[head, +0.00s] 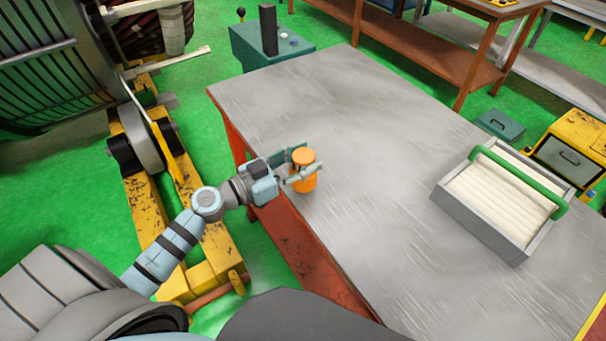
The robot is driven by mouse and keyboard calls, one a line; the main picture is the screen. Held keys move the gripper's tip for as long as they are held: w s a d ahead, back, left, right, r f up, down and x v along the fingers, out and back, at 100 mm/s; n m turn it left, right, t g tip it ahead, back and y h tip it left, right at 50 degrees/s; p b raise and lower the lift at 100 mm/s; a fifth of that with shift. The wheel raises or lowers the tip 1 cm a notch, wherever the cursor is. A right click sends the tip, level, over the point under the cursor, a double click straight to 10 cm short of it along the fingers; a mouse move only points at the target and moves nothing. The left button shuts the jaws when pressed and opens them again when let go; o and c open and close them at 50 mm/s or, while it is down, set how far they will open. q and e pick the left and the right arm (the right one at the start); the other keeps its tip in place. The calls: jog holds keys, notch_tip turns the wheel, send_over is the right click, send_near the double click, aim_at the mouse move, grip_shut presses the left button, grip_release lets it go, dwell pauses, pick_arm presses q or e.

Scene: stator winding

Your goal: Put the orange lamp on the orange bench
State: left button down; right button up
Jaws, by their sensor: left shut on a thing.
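The orange lamp (304,157) is a small orange cylinder near the left edge of the bench top. My left gripper (303,170) is shut around it from the left, with its fingers on either side of the lamp. The bench (350,110) has a scratched grey metal top and orange-red sides. The lamp looks upright, at or just above the bench top; I cannot tell whether it touches. My right gripper is not in view.
A grey tray (480,225) with white rolls and a green handle stands on the bench at the right. The middle of the top is clear. A yellow stand (142,205) holds machinery at the left. A teal cabinet (250,50) stands behind.

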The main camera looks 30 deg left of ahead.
pick_arm(q)
notch_tip(320, 180, down, 3)
jog(key=shift+r, duration=0.25)
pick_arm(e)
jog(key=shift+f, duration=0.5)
pick_arm(q)
jog(key=shift+b, duration=0.3)
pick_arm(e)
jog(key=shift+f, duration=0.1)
pick_arm(q)
jog(key=c, duration=1)
grip_release()
jog(key=shift+o, duration=0.2)
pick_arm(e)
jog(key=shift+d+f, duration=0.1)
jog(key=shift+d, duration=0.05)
